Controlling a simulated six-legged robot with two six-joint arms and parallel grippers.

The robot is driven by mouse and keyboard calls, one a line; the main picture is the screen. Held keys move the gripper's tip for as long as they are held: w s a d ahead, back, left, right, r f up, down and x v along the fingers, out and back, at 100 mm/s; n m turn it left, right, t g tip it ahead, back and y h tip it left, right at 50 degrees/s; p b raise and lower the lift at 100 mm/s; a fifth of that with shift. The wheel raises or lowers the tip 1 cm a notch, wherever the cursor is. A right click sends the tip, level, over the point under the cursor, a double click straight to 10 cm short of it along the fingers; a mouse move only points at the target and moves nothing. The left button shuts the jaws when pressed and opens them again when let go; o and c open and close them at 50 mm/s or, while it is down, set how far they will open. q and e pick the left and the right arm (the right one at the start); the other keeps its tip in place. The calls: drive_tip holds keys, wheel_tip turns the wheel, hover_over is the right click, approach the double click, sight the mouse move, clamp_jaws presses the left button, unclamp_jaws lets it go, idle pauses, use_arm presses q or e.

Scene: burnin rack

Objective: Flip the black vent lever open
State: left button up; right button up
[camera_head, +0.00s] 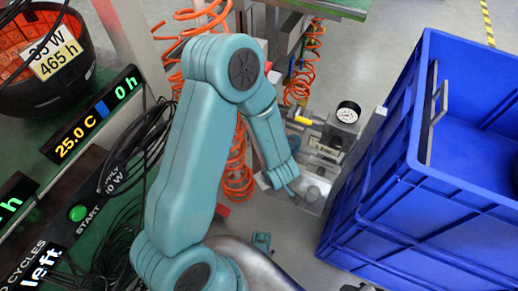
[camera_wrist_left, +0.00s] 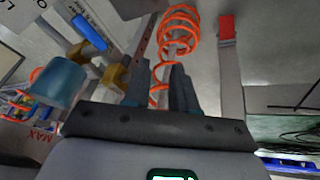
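I cannot make out the black vent lever in either view. A metal fixture (camera_head: 325,160) with a round pressure gauge (camera_head: 347,113) and a yellow-handled part (camera_head: 306,122) stands beside the blue crate. My left arm reaches down to it, and my left gripper (camera_head: 289,190) is at its near left side, partly over its lower edge. In the left wrist view the two fingers of the left gripper (camera_wrist_left: 158,88) stand apart with nothing between them. A brass fitting (camera_wrist_left: 115,76) and a blue handle (camera_wrist_left: 90,33) show left of the fingers. I cannot identify my right gripper.
A large blue crate (camera_head: 395,185) fills the right side. Orange coiled hoses (camera_head: 236,170) hang behind my left arm. A rack with displays, a START button (camera_head: 78,213) and black cables is at the left. Grey floor shows between them.

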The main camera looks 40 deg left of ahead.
use_arm(q)
drive_tip(key=w+a+f, duration=0.1)
drive_tip(key=w+a, duration=0.1)
drive_tip(key=a, duration=0.1)
drive_tip(key=w+a+f+b, duration=0.1)
drive_tip(key=w+a, duration=0.1)
drive_tip(key=a, duration=0.2)
drive_tip(key=w+a+b, duration=0.1)
drive_tip(key=w+a, duration=0.1)
drive_tip(key=a, duration=0.1)
drive_tip(key=shift+w+a+f, duration=0.2)
drive_tip(key=shift+w+f, duration=0.2)
